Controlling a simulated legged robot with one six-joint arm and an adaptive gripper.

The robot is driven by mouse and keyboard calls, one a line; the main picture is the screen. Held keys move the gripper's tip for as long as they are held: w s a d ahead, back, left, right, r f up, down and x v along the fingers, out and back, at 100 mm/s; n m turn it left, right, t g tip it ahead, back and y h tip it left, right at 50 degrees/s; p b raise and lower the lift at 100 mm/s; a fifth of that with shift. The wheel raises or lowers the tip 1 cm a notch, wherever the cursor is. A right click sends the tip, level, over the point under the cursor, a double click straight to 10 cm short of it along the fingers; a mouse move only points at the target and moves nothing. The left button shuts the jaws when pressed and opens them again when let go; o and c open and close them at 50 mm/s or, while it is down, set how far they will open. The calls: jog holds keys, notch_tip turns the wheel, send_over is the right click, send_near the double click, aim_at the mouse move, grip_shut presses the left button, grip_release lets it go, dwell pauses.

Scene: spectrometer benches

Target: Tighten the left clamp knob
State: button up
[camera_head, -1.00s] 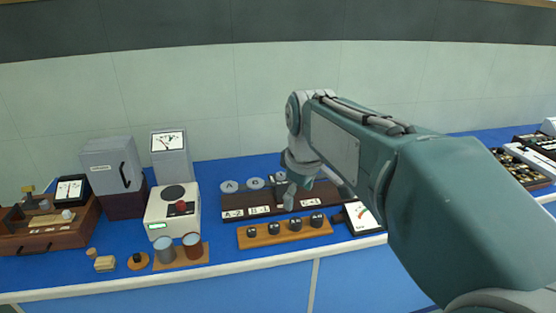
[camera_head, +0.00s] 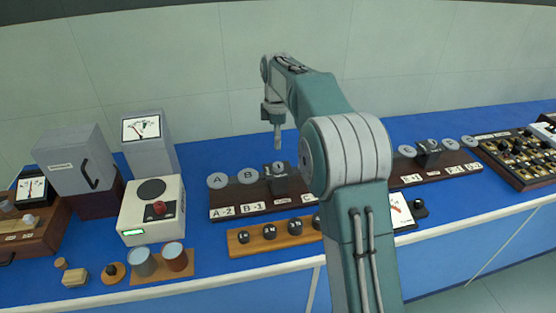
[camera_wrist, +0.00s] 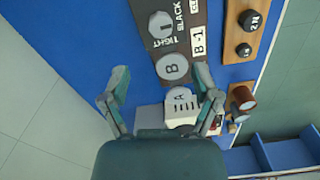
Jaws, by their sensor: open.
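The left bench is a dark board (camera_head: 230,201) with grey discs A (camera_head: 217,180) and B (camera_head: 248,175). Beside B, a pale round knob (camera_head: 277,168) shows near a grey block. In the wrist view the round grey knob (camera_wrist: 160,25) with a raised bar sits at the top, beside the words TIGHT and SLACK. Disc B (camera_wrist: 172,68) lies below it. My gripper (camera_head: 278,145) hangs above and behind the bench in the head view. In the wrist view my gripper (camera_wrist: 162,82) is open and empty, its fingers apart, not touching the knob.
A wooden strip (camera_head: 257,246) with black weights lies in front of the bench. A white device (camera_head: 152,210) with a red knob and grey boxes stand at left. A second bench (camera_head: 430,175) is at right, partly behind my arm. Blue table shows between them.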

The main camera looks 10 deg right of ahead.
aim_at(278, 164)
jog(key=f, duration=0.8)
jog(key=shift+d+f, duration=0.2)
jog(key=shift+f, duration=0.15)
jog(key=shift+a+f, duration=0.1)
jog(key=shift+f, duration=0.25)
grip_shut()
